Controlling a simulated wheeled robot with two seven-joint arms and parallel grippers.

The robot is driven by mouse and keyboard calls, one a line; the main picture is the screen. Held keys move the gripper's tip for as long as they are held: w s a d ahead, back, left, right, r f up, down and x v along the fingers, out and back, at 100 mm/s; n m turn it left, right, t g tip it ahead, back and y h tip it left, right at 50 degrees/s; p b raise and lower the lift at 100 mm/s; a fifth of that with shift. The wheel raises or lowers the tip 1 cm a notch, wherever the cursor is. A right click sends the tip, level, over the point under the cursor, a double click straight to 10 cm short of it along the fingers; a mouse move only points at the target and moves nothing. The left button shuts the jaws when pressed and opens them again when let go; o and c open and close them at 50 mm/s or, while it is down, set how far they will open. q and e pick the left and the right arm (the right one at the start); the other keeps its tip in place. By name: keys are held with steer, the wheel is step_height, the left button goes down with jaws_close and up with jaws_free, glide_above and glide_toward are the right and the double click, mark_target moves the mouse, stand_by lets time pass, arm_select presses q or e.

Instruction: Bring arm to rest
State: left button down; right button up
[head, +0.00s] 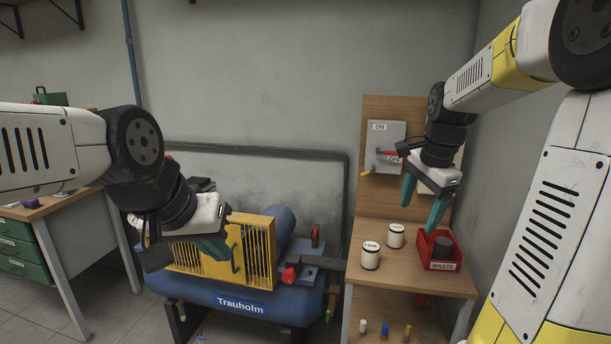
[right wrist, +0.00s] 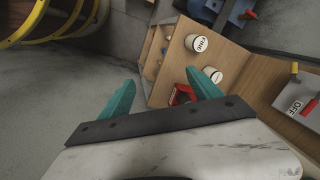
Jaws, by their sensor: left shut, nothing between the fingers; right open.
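My right gripper (head: 423,207) is open and empty, its teal fingers pointing down above the wooden stand, to the left of and above the red WASTE bin (head: 436,265). Its fingers also show in the right wrist view (right wrist: 165,92). A dark round piece (head: 444,247) lies in the bin. My left gripper (head: 222,248) is shut with nothing in it, in front of the yellow slatted guard (head: 258,256) of the blue Trauholm compressor (head: 240,304). Its fingertips are partly hidden, and whether it touches the guard cannot be told.
Two white labelled jars (head: 371,256) (head: 396,236) stand on the wooden stand (head: 420,282). An ON/OFF switch box (head: 381,140) with a red lever is on its back panel, close to my right wrist. A workbench (head: 45,208) with green drawers stands at left.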

steer(key=s+a+r+n+t+y, duration=0.1)
steer(key=s+a+n, duration=0.4)
steer(key=s+n, duration=0.2)
steer(key=s+a+n+t, duration=0.2)
steer(key=s+a+n, duration=0.4)
steer(key=s, duration=0.4)
steer(key=shift+s+r+n+t+y, duration=0.3)
steer(key=shift+r+n+y, duration=0.1)
steer(key=shift+n, duration=0.4)
